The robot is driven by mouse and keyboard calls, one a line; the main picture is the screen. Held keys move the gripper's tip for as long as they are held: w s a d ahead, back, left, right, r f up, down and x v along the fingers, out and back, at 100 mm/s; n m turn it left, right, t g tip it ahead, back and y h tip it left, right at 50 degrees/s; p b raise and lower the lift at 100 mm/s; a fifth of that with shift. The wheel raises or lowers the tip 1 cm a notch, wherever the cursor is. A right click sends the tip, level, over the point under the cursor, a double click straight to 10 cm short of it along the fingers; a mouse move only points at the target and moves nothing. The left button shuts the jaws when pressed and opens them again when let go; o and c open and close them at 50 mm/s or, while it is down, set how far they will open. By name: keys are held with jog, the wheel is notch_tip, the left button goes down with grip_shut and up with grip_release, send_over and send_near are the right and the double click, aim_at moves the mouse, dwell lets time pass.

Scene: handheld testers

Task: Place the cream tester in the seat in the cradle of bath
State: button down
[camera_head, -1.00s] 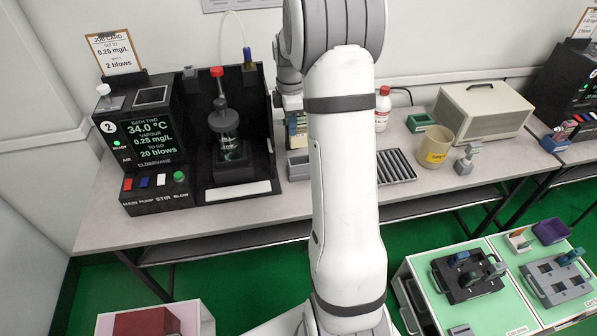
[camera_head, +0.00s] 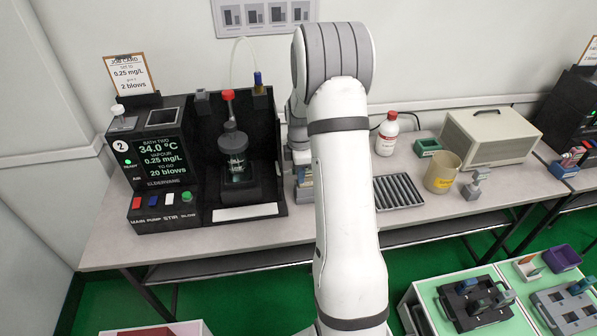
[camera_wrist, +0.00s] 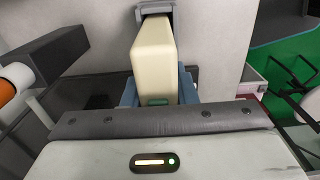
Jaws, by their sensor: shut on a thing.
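The cream tester (camera_wrist: 155,60) is a smooth block in the middle of the wrist view, with a green patch at its near end. My gripper (camera_wrist: 157,92) is shut on it, with blue-grey jaw parts at both sides. A grey piece (camera_wrist: 155,14) meets the tester's far end; whether it belongs to the tester or to a seat I cannot tell. The bath (camera_head: 160,160), a black unit reading 34.0 °C, stands on the bench at left in the head view. My arm hides most of the gripper there, just right of the bath. The cradle's seat cannot be made out clearly.
A dark block with a white and orange cylinder (camera_wrist: 15,80) is close at left in the wrist view. A ribbed tray (camera_head: 398,191), a beige cup (camera_head: 441,172) and a white bottle (camera_head: 387,134) stand on the bench (camera_head: 240,235) right of my arm.

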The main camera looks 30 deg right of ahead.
jog(key=shift+f, duration=0.15)
jog(key=c, duration=1.2)
grip_release()
jog(key=shift+o, duration=0.2)
notch_tip(320, 180, up, 12)
jog(key=s+a+r+m+t, duration=0.1)
jog(key=s+a+r+m, duration=0.65)
jog(key=s+a, duration=0.4)
jog(key=s+a+m+t, duration=0.1)
jog(key=s+a+m, duration=0.1)
jog(key=s, duration=0.5)
jog(key=s+a+m, duration=0.3)
jog(key=s+m, duration=0.2)
jog(key=s, duration=0.2)
jog(key=shift+s+f+t, duration=0.35)
jog(key=shift+f+t, duration=0.05)
jog(key=shift+f, duration=0.05)
